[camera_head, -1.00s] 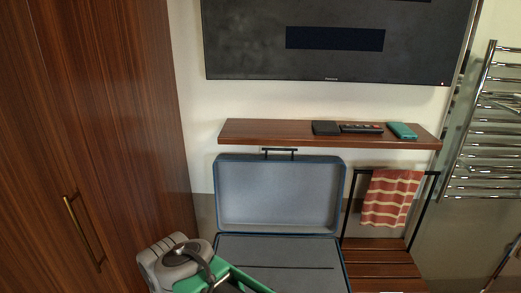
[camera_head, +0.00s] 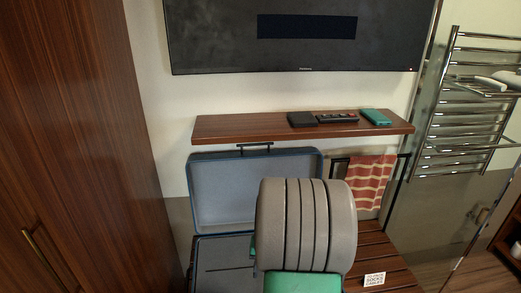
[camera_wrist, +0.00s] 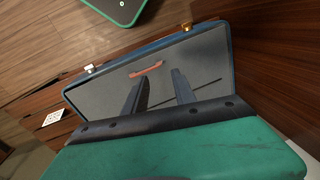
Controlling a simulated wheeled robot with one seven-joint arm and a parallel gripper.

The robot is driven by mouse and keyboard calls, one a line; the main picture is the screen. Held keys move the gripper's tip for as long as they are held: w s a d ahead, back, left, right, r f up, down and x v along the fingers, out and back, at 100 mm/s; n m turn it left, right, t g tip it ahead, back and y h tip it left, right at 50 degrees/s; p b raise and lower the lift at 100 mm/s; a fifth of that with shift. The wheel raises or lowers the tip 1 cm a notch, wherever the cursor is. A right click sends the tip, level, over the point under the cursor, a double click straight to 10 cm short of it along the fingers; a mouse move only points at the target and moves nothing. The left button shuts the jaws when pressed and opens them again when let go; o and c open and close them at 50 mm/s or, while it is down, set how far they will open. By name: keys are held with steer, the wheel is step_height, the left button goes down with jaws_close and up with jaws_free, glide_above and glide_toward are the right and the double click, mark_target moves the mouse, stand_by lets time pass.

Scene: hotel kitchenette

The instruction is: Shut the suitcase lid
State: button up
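The suitcase stands open on the slatted wooden rack. Its blue-rimmed, grey-lined lid (camera_head: 222,185) is upright near the wall, below the shelf, with a black handle (camera_head: 255,146) at its top. The suitcase's lower shell (camera_head: 215,252) lies flat in front, partly hidden by my grey and green arm. In the wrist view, the grey-lined shell (camera_wrist: 110,90) shows with a latch (camera_wrist: 187,26) on its rim and a small reddish strip (camera_wrist: 146,69) inside. My gripper (camera_wrist: 160,78) is over this shell with two dark fingers apart and nothing between them. The head view hides the gripper behind my arm.
A wooden shelf (camera_head: 240,128) juts out just above the lid, holding a black box, a remote and a teal item. A striped towel (camera_head: 369,182) hangs right of the lid. A white card (camera_head: 374,279) lies on the rack's slats (camera_head: 385,258). A wooden wardrobe (camera_head: 90,130) stands left.

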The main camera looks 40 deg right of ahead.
steer(key=w+d+f+m+t, duration=0.25)
steer(key=w+d, duration=0.35)
steer(key=d, duration=0.4)
steer(key=m+t+h, duration=0.5)
steer(key=m+t, duration=0.5)
steer(key=t, duration=0.3)
glide_toward(258, 155)
step_height(258, 155, up, 4)
steer(key=w, duration=0.3)
steer(key=x, duration=0.2)
steer(key=p+x, duration=0.1)
steer(key=x, duration=0.4)
steer(key=shift+d+f+p, duration=0.15)
steer(key=shift+d+p, duration=0.15)
steer(key=shift+d, duration=0.05)
steer(key=shift+c, duration=0.5)
jaws_close()
